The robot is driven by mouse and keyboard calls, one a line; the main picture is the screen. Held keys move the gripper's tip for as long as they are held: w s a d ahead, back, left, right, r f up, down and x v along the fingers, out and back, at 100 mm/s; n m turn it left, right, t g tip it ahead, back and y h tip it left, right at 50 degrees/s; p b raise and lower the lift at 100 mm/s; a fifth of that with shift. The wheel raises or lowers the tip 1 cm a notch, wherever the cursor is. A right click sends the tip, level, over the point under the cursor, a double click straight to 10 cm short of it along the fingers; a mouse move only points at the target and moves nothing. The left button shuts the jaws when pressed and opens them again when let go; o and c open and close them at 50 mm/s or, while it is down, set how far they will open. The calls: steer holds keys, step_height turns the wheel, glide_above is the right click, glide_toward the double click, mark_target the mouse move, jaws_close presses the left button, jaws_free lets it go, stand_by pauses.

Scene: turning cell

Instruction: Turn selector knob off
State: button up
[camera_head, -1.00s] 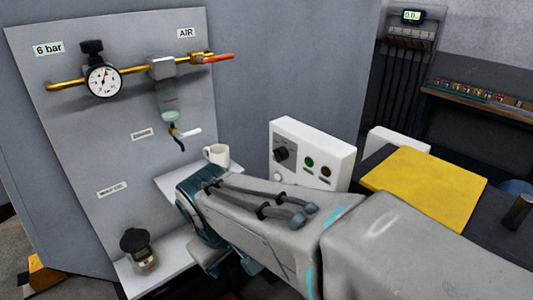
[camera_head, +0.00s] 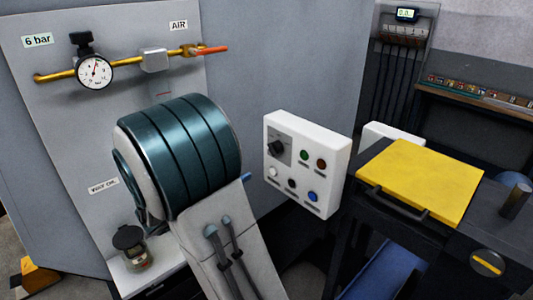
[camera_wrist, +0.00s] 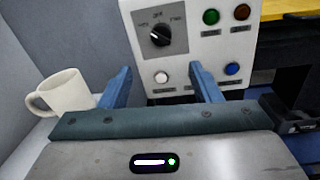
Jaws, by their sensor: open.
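The selector knob (camera_head: 277,147) is a black rotary knob on a grey plate at the upper left of a white control box (camera_head: 335,160). In the wrist view the knob (camera_wrist: 160,36) has a white pointer line, with small position labels around it that are hard to read. My gripper (camera_wrist: 162,85) is open, with two blue fingers apart and nothing between them. The fingertips sit below the knob in the wrist view and do not appear to touch it.
Green (camera_wrist: 211,16), red (camera_wrist: 242,12), white (camera_wrist: 161,77) and blue (camera_wrist: 233,68) buttons share the panel. A white mug (camera_wrist: 66,92) stands left of my gripper. A glass jar (camera_head: 131,246) sits on the lower shelf. A yellow plate (camera_head: 425,180) lies on the right bench.

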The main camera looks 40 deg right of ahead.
mark_target(270, 151)
steer(key=d+p, duration=0.1)
steer(key=d, duration=0.3)
steer(key=w+d+p, duration=0.1)
steer(key=d, duration=0.3)
steer(key=d+p, duration=0.1)
steer(key=d, duration=0.4)
steer(key=shift+w, duration=0.4)
steer(key=c, duration=1)
